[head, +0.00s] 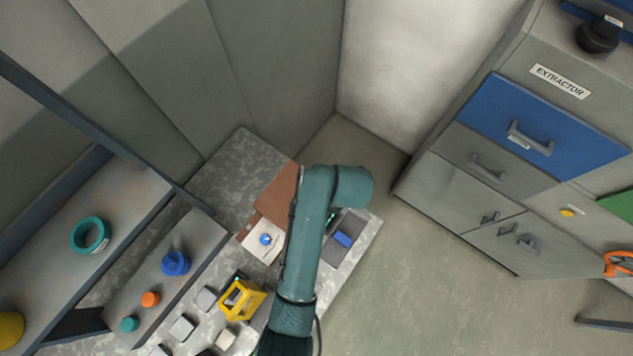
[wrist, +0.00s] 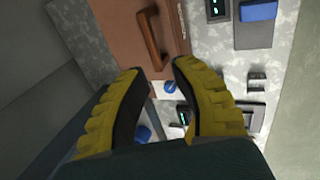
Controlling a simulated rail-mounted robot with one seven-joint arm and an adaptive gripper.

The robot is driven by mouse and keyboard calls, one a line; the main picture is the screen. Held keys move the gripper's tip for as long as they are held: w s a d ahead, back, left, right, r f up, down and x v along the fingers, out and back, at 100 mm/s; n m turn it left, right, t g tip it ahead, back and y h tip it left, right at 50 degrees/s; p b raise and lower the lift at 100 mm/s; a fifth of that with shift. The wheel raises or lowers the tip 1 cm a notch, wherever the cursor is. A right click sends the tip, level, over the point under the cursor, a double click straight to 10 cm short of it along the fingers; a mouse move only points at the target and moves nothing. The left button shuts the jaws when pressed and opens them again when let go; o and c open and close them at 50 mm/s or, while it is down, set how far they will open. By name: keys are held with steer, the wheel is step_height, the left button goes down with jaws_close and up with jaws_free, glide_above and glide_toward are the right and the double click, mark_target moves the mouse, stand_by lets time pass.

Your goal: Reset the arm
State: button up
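My arm, teal, reaches down over the speckled grey worktop (head: 240,180) in the head view. My gripper, with yellow and black fingers, shows in the wrist view (wrist: 158,75). Its two fingertips are apart with nothing between them, and it points down toward the worktop. Beyond the fingertips lie a brown panel (wrist: 115,35) with a brown handle (wrist: 152,38), and a small blue knob (wrist: 170,87). In the head view my arm partly covers the brown panel (head: 277,197).
A yellow frame (head: 241,298) stands beside my arm. A blue block (head: 343,239) is right of it. The extractor cabinet (head: 480,165) is at right, with open floor before it.

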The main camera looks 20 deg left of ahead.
steer(key=shift+r, duration=0.35)
stand_by(0.3)
